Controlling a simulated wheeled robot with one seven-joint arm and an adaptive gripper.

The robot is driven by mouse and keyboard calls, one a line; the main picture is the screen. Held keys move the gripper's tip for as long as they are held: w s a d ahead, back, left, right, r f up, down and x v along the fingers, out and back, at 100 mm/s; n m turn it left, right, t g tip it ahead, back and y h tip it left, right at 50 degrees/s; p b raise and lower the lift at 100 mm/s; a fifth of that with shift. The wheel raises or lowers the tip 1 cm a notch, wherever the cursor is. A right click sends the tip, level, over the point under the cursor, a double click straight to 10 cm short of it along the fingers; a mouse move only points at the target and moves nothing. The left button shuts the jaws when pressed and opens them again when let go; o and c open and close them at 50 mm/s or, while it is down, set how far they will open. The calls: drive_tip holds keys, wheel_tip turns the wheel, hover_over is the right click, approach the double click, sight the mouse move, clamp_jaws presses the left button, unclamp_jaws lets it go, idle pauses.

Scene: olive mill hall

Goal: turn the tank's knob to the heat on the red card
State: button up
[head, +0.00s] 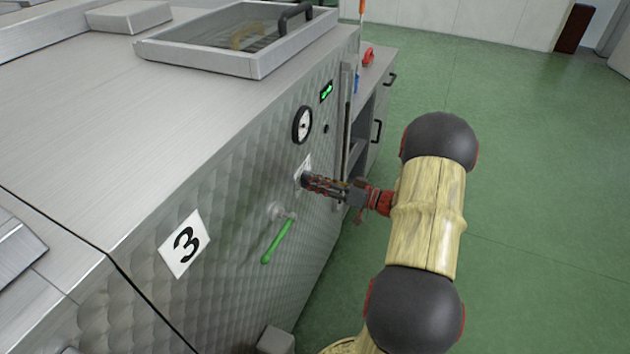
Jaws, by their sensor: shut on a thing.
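The tank (172,140) is a large brushed-metal body with a quilted front panel and a white card marked 3 (184,244). My gripper (308,180) reaches the front panel from the right, below a round dial gauge (302,125). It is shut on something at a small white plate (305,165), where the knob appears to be. The fingers hide the knob, so its pointer and setting cannot be seen. I cannot make out a red card in this view.
A green lever (278,240) hangs from the panel left of and below my gripper. A green-lit display (327,92) sits above the gauge. A framed glass hatch (237,38) is on top. A grey cabinet (372,105) stands behind; green floor (540,190) is open to the right.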

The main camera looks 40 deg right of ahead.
drive_tip(key=c, duration=0.4)
drive_tip(key=shift+c, duration=0.2)
drive_tip(key=shift+m, duration=0.3)
drive_tip(key=shift+m+p, duration=8.9)
drive_tip(key=shift+m, duration=8.6)
